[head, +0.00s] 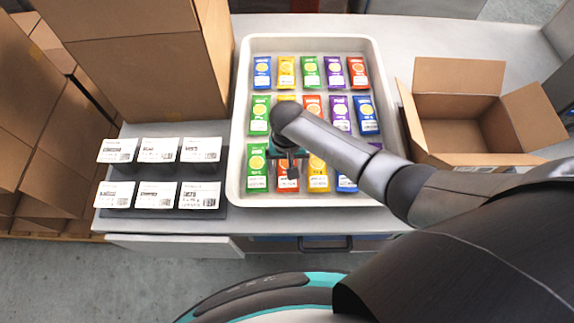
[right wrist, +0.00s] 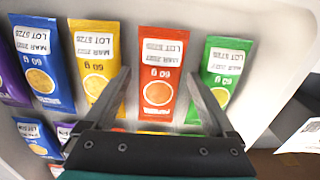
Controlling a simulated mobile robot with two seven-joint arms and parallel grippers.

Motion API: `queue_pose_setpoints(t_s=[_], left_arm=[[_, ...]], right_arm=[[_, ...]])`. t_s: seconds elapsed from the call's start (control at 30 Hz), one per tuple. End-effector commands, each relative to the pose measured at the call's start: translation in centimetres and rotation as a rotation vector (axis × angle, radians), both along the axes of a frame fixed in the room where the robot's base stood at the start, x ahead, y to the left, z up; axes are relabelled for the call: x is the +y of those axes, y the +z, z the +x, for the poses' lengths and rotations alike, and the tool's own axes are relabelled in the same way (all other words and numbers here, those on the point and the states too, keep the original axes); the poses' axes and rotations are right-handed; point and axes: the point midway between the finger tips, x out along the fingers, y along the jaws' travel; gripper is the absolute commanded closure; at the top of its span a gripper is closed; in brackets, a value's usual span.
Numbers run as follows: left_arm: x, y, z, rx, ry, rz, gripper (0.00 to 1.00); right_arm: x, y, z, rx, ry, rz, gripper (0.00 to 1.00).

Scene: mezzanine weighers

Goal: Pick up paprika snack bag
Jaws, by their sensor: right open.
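A red-orange snack bag (head: 281,184) lies in the front row of the white tray (head: 240,150), second from the left. I take it for the paprika bag; its name is too small to read surely. My right gripper (head: 290,168) is over it and hides part of it. In the right wrist view the red-orange bag (right wrist: 162,60) shows between the two open fingers of my right gripper (right wrist: 157,78), with nothing gripped. Two more red-orange bags lie in the middle row (head: 312,101) and at the back right (head: 357,72). My left gripper is out of view.
A green bag (right wrist: 222,75) and a yellow bag (right wrist: 92,60) flank the red-orange one closely. An open cardboard box (head: 455,108) stands right of the tray. Label cards on a dark stand (head: 170,170) and a tall carton (head: 140,60) are on the left.

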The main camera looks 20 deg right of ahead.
Motion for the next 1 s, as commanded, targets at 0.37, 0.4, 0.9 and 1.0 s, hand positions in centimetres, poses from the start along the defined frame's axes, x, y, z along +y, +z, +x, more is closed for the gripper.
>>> queue_pose_setpoints(t_s=[0.37, 0.4, 0.9, 1.0], left_arm=[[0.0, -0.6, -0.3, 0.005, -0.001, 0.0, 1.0], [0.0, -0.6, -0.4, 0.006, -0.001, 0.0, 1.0], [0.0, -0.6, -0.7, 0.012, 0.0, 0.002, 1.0], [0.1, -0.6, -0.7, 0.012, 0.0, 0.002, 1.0]], right_arm=[[0.0, -1.9, 0.1, -0.001, 0.001, 0.001, 0.1], [0.0, -1.9, 0.1, -0.001, 0.001, 0.001, 0.1], [0.0, -1.8, 0.1, -0.001, 0.0, 0.001, 0.63], [0.0, -1.8, 0.1, -0.001, 0.0, 0.001, 0.74]])
